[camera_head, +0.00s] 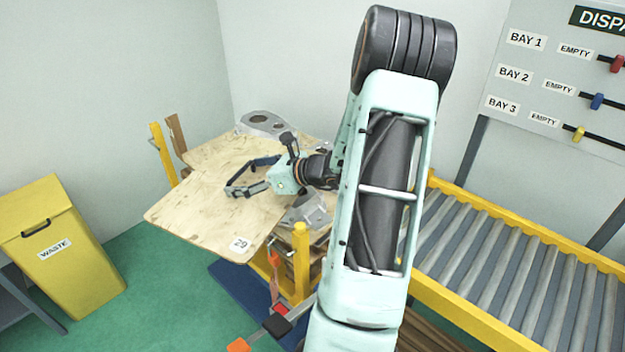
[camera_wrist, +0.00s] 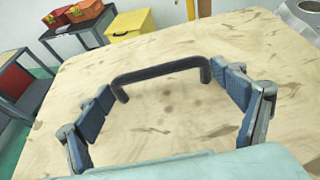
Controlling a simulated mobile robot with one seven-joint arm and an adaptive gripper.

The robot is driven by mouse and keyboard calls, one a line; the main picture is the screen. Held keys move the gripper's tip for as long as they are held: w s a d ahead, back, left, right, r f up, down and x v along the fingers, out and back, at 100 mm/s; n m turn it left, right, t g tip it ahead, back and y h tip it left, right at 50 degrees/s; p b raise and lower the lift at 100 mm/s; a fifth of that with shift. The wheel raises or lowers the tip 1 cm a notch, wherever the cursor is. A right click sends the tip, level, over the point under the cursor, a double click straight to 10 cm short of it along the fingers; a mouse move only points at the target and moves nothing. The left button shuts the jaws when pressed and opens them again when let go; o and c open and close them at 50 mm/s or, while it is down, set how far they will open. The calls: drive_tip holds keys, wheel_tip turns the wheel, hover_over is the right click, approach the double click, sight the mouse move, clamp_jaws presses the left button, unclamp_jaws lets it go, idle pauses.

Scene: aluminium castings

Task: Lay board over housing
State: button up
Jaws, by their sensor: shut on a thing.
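The board (camera_head: 185,215) is a pale plywood sheet with a small printed label at its front corner. Its black bar handle (camera_wrist: 160,70) stands up from its face in the wrist view. A grey metal casting (camera_head: 308,210) shows partly beside the board, below my wrist. Another casting (camera_head: 265,122) lies behind the board. I cannot tell which is the housing, or whether the board touches anything below.
A second wooden surface (camera_head: 210,148) lies behind the board, among yellow posts (camera_head: 301,262). A yellow waste bin (camera_head: 60,255) stands at left. A roller conveyor (camera_head: 510,270) runs at right, below a bay sign panel (camera_head: 545,75). Green floor lies open between bin and stand.

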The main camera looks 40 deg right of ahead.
sight(315, 154)
drive_tip(key=d+r+m+h+b, duration=0.1)
drive_tip(key=d, duration=0.3)
drive_tip(key=d+r+m+h, duration=0.1)
drive_tip(key=d+r, duration=0.1)
drive_tip(key=d, duration=0.2)
drive_tip(key=d+r+m+t+h+b, duration=0.1)
drive_tip(key=d, duration=0.3)
drive_tip(key=shift+r+h+b, duration=0.25)
drive_tip(key=shift+h+b, duration=0.1)
drive_tip(key=shift+h, duration=0.05)
drive_tip(key=d+f, duration=0.1)
drive_tip(key=d, duration=0.1)
drive_tip(key=d+f, duration=0.1)
drive_tip(key=d, duration=0.2)
drive_tip(key=d+f+p, duration=0.1)
drive_tip(key=d, duration=0.1)
drive_tip(key=shift+w+d+f, duration=0.15)
drive_tip(key=shift+w+d, duration=0.15)
drive_tip(key=d+f, duration=0.4)
drive_tip(key=f, duration=0.1)
drive_tip(key=shift+w+d+f, duration=0.1)
drive_tip(key=shift+w+d, duration=0.1)
drive_tip(key=shift+d, duration=0.2)
drive_tip(key=shift+c, duration=0.2)
drive_tip(key=shift+d+f, duration=0.45)
drive_tip(key=shift+f, duration=0.4)
wheel_tip(315, 154, down, 2)
drive_tip(key=shift+f+p, duration=0.25)
drive_tip(key=shift+p, duration=0.1)
drive_tip(key=shift+f, duration=0.1)
